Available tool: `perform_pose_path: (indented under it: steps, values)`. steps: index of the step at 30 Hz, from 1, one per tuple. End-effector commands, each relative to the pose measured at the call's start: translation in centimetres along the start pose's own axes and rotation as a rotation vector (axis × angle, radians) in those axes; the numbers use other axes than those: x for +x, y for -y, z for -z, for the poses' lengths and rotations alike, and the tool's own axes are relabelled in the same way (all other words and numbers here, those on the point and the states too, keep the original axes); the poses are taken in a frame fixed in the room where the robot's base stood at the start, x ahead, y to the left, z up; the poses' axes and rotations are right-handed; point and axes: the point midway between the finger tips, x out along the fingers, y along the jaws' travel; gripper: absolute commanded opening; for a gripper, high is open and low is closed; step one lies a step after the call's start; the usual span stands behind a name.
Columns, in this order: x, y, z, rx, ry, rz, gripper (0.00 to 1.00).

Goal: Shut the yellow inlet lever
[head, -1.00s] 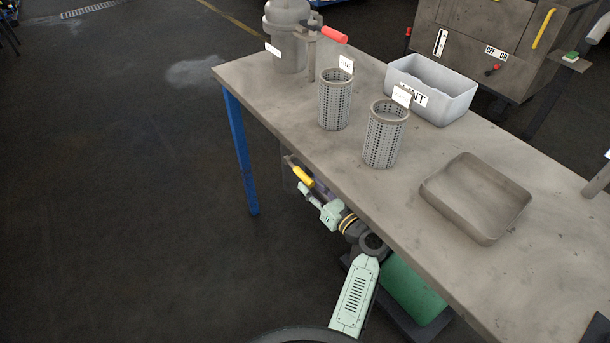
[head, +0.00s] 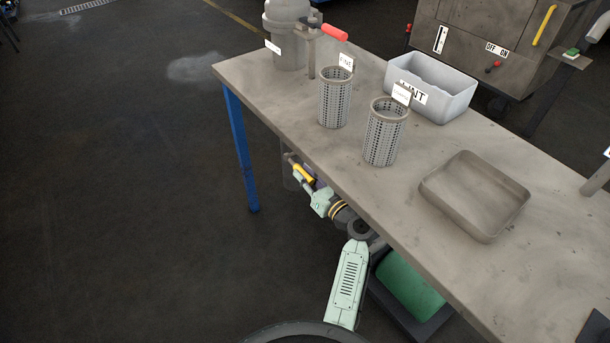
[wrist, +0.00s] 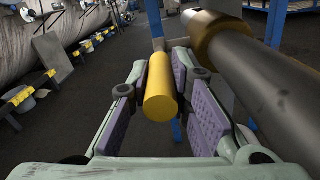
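The yellow inlet lever shows in the wrist view as a round yellow grip (wrist: 160,90), its near end facing the camera. My gripper (wrist: 160,82) is around it, with a purple-padded finger on each side. The fingers are spread, and narrow gaps seem to show between pads and grip; contact at the far tips is hard to tell. In the head view the lever (head: 304,174) is a small yellow piece below the table's front edge, with my gripper (head: 306,182) at it, partly hidden.
A thick dark pipe with a brass collar (wrist: 222,38) runs close to the right of my gripper. The worktable (head: 300,120) overhangs my arm and carries two perforated baskets, a grey bin (head: 432,90) and a shallow tray (head: 475,195). Floor at left is clear.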

Motion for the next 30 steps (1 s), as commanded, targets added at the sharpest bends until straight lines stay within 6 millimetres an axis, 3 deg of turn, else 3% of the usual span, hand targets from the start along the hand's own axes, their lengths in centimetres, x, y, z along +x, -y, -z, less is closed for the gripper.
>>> perform_pose_path:
  steps: [6, 30]
  values:
    - [-0.02, 0.03, -0.01, 0.0, 0.0, 0.001, 0.0]
    - [0.65, 0.7, 0.54, -0.002, 0.024, -0.003, 0.0]
